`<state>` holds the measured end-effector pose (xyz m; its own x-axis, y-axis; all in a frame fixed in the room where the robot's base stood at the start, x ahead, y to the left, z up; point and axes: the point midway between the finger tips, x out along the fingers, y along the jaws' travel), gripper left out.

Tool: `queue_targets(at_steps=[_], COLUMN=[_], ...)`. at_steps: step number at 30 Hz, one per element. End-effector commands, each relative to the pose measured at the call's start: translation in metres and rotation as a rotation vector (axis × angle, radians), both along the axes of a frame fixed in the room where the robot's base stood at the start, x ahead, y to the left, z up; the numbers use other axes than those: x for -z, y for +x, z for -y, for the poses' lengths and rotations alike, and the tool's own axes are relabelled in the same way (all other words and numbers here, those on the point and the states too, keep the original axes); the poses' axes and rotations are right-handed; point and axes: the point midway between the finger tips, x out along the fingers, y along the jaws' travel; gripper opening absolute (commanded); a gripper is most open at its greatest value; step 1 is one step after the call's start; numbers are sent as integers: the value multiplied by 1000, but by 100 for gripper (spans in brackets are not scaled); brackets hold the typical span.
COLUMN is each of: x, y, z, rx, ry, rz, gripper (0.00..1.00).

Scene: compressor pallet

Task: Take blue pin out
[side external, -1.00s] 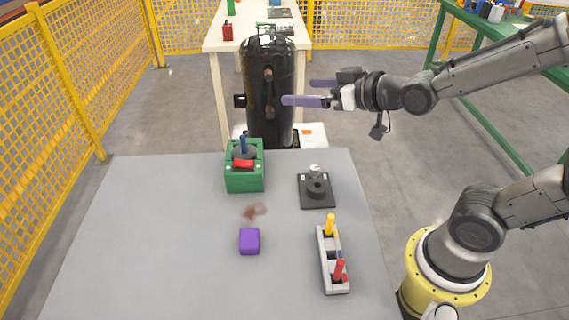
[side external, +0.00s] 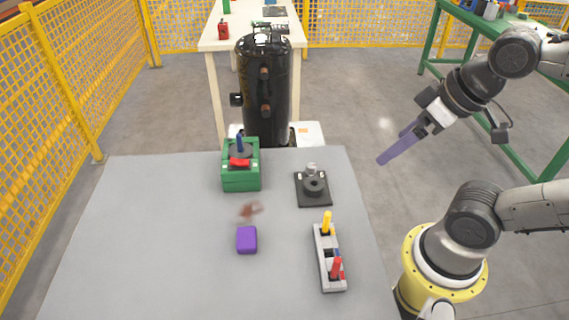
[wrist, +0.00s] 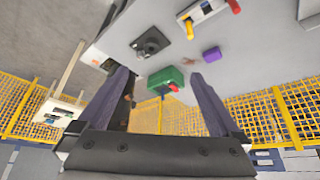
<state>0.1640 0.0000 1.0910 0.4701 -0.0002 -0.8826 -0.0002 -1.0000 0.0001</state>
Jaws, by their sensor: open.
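The blue pin (side external: 240,143) stands upright in the dark round top of a green block (side external: 241,178) at the table's far edge. A red part (side external: 240,162) sits on the front of that block. In the wrist view the green block (wrist: 160,79) shows between my fingers, and the blue pin cannot be made out clearly. My gripper (side external: 392,146), with long purple fingers, is open and empty in the air right of the table, well apart from the pin. It also shows in the wrist view (wrist: 162,85).
A grey holder (side external: 331,275) carries a yellow pin (side external: 326,222) and a red pin (side external: 336,266). A black plate with a round fitting (side external: 313,188) and a purple block (side external: 246,239) lie on the grey table (side external: 130,235). A tall black tank (side external: 265,90) stands behind. The table's left side is clear.

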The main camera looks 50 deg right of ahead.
Motion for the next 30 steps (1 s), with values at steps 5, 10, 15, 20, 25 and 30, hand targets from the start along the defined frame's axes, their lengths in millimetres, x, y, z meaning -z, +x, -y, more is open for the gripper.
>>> queue_targets(at_steps=[5,10,15,20,25,30], x=[0,0,0,0,-3,-37], y=[0,1,1,1,6,47], z=[0,0,0,0,0,12], rx=[0,0,0,0,11,22], ry=[0,0,0,0,5,-48], rz=[1,1,2,2,30,254], gripper=[100,80,55,55,55,55])
